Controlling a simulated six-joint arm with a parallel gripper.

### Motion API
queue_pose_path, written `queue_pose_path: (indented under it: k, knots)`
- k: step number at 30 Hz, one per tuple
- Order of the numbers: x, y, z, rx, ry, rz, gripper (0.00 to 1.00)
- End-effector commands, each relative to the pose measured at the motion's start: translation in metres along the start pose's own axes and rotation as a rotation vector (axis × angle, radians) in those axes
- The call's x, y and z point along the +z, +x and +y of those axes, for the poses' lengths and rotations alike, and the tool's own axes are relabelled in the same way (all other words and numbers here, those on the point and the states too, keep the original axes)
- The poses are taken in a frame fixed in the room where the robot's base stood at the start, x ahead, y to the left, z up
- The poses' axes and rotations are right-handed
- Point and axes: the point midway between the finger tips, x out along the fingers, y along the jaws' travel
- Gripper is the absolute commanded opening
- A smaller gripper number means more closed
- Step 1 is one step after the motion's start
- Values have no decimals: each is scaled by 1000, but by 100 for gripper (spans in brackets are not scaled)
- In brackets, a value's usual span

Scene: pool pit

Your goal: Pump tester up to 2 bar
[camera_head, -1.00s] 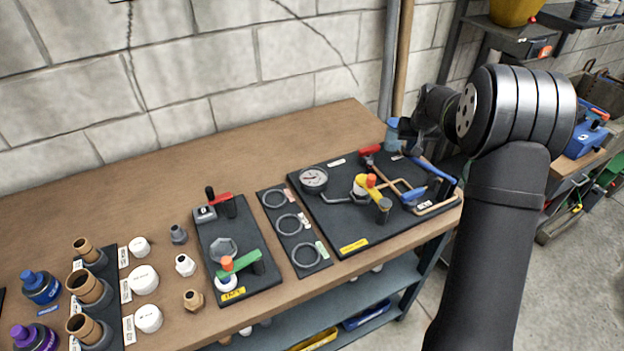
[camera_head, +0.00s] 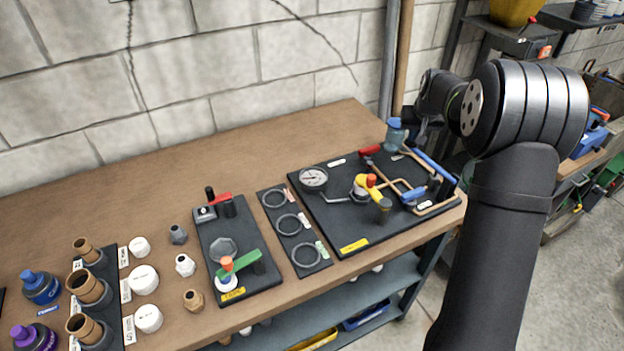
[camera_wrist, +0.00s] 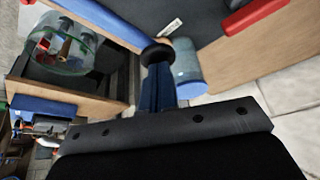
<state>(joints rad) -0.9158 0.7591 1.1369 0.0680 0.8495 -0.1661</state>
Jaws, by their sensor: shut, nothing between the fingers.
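The tester is a black board (camera_head: 330,225) at the right end of the bench. It carries a round white-faced pressure gauge (camera_head: 314,178), a yellow fitting with a red knob (camera_head: 368,184), copper pipes and a long blue lever (camera_head: 435,167). The gauge needle is too small to read. A blue cylinder (camera_head: 395,134) stands at the back right corner and also shows in the wrist view (camera_wrist: 189,68). My gripper (camera_head: 411,130) is shut and empty, beside that cylinder and above the board's far edge. Its fingertips are partly hidden in the head view.
A second black board with a green handle (camera_head: 245,262) and a strip of grey rings (camera_head: 288,222) lie to the left. Further left are white caps, pipe fittings and bottles. The brick wall stands behind the bench.

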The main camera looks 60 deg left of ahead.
Motion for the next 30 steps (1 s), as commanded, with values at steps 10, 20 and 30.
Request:
queue_pose_path:
  k: [10,20,30]
  knots:
    - [7,15,0,-1,0,-3,0]
    - [12,28,0,-1,0,-3,0]
    - [13,32,0,0,0,0,0]
